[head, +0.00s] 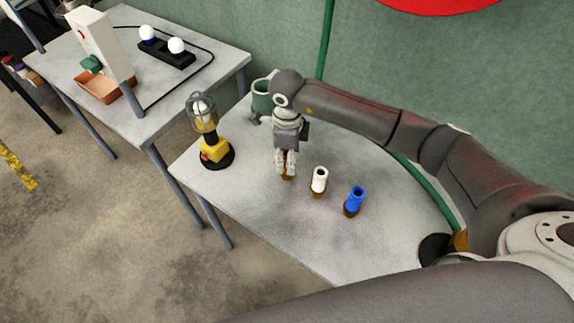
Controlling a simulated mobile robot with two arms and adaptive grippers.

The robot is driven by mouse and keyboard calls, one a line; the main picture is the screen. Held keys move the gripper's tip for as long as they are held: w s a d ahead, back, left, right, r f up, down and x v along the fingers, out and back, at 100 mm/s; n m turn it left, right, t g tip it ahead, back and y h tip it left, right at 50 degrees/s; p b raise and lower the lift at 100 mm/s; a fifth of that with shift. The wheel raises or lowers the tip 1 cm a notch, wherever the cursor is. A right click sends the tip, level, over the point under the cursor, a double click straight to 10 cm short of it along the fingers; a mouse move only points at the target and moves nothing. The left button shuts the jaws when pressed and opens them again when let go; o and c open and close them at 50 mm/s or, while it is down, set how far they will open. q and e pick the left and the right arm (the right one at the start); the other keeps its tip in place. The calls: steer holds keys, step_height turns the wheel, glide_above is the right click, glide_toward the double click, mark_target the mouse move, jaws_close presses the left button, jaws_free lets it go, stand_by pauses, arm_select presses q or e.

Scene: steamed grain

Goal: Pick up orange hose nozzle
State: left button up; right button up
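My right gripper (286,172) points down over the grey table, coming in from the right. Its pale fingers stand around a small orange-brown piece (287,178), which looks like the base of a nozzle at the left end of a row. The gripper hides the rest of it, so its colour and the grip are unclear. A white nozzle (319,180) and a blue nozzle (355,199) stand upright to the right, each on a brass-coloured base. My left gripper is not in view.
A yellow caged lamp (214,150) stands left of the gripper, with a green mug-like container (262,95) behind. A green hose (326,40) hangs by the wall. A second table (195,85) holds a white device and bulbs. The front tabletop is clear.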

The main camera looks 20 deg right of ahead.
steer(key=shift+f, duration=0.95)
steer(key=shift+c, duration=0.3)
jaws_close()
steer(key=shift+r, duration=0.1)
steer(key=shift+r, duration=0.1)
